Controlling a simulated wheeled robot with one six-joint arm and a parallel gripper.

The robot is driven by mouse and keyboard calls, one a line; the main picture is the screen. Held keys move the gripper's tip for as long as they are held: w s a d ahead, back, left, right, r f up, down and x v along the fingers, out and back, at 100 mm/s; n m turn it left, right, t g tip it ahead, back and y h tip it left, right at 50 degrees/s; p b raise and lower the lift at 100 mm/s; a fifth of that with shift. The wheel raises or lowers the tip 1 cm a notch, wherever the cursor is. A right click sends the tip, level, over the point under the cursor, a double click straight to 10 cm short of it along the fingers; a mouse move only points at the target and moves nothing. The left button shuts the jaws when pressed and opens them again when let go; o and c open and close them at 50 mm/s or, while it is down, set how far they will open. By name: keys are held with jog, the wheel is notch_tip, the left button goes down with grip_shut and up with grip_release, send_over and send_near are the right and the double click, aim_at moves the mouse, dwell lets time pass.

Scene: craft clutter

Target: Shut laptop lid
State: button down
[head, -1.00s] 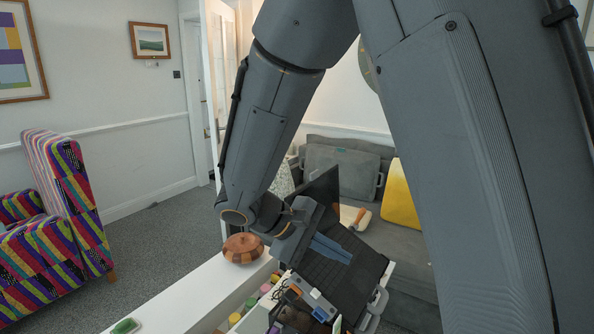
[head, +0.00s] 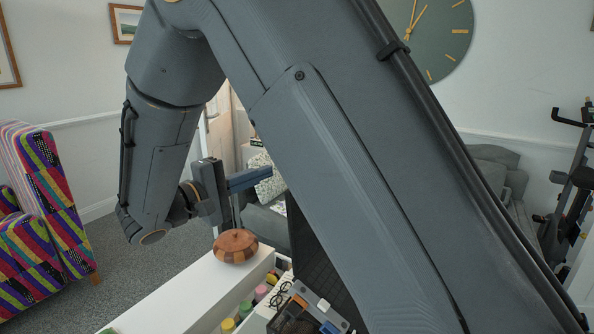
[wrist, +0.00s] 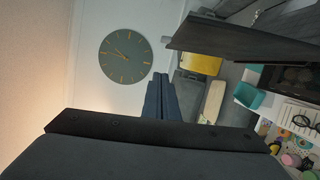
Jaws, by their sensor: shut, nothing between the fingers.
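The laptop is dark and open. In the head view its keyboard base (head: 322,278) lies on the white furniture, partly hidden behind my arm. A strip of the raised lid (head: 299,228) shows left of my arm; the rest is hidden. In the wrist view a wide dark panel that looks like the lid (wrist: 235,42) stands at upper right, above the dark base (wrist: 290,78). My gripper (head: 268,174) is up and left of the lid, fingers pointing right, apart from the laptop. In the wrist view its blue-grey fingers (wrist: 160,92) are together and empty.
Glasses (head: 279,294), a grey organiser (head: 312,305) and several paint pots (head: 245,308) sit in front of the laptop. A clock (head: 430,35) hangs on the wall behind.

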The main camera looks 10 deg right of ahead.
jog(key=w+d+p, duration=0.2)
jog(key=d+p, duration=0.4)
jog(key=d, duration=0.5)
jog(key=shift+w+d, duration=0.15)
jog(key=shift+w, duration=0.25)
jog(key=shift+r, duration=0.1)
